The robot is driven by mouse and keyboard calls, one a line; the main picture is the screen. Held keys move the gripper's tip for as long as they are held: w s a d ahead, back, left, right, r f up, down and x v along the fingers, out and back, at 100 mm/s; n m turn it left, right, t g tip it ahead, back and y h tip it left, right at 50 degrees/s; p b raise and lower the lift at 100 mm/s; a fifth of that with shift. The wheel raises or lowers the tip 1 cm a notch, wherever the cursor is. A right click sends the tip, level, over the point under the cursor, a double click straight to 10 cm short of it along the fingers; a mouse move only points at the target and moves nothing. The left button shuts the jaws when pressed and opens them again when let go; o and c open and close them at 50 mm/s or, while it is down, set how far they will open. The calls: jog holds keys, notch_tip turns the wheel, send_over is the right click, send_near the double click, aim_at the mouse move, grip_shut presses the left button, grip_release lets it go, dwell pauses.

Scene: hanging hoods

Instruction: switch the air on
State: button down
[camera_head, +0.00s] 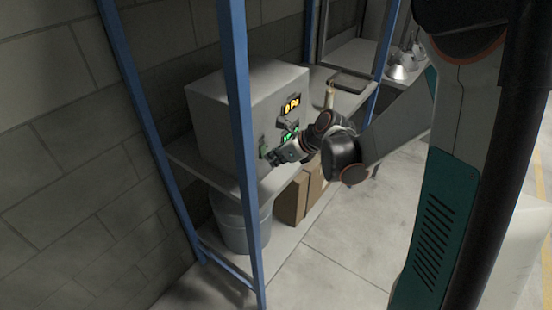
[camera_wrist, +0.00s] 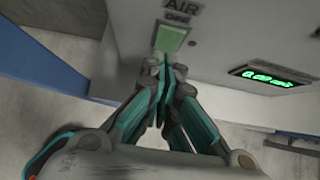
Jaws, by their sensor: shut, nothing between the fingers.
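A grey control box (camera_head: 225,115) stands on a shelf in the head view. Its front carries a small green switch (camera_head: 264,150), with my gripper (camera_head: 271,160) right beside it. In the wrist view the green switch (camera_wrist: 171,38) sits under a dark AIR label (camera_wrist: 182,7), with a small plate between them that seems to read OFF. My gripper (camera_wrist: 165,63) is shut and empty, its fingertips just below the switch's lower edge. I cannot tell whether they touch the switch or box.
The box also has an orange display (camera_head: 291,105) reading about 0 Pa and a green display (camera_wrist: 270,75). A blue rack post (camera_head: 240,150) stands left of my gripper. Cardboard boxes (camera_head: 292,200) and a grey bucket (camera_head: 240,226) are below. Open floor lies to the right.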

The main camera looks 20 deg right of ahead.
jog(key=shift+w+a+f+b, duration=0.25)
jog(key=shift+w+f+b, duration=0.1)
jog(key=shift+f+b, duration=0.35)
jog(key=shift+r, duration=0.2)
jog(key=shift+w+r, duration=0.1)
jog(key=shift+r, duration=0.05)
